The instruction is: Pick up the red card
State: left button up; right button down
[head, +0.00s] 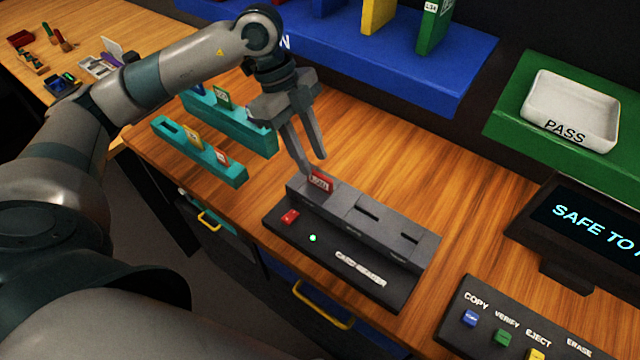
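The red card (320,182) stands upright in the left slot of a dark grey card reader (345,240), with only its upper part showing. Light lettering is on its face. My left gripper (315,164) points down just above and behind the card's top edge. Its two fingers are apart, with a gap between them and nothing seen in it. I cannot tell whether a fingertip touches the card. My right gripper is not in view.
The reader has two more slots, a red button (290,217) and a green light. Teal racks (200,152) with small cards stand left. A blue shelf (400,60), a white PASS tray (570,110), a screen (590,225) and a button panel (510,330) lie around.

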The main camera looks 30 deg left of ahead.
aim_at(317, 173)
pick_arm(q)
jog(key=p+x, duration=0.2)
jog(key=x, duration=0.1)
jog(key=shift+s+d+f, duration=0.15)
jog(key=shift+s+f, duration=0.05)
jog(key=shift+f, duration=0.05)
jog(key=shift+d+f, duration=0.15)
jog(key=shift+f, duration=0.35)
grip_shut()
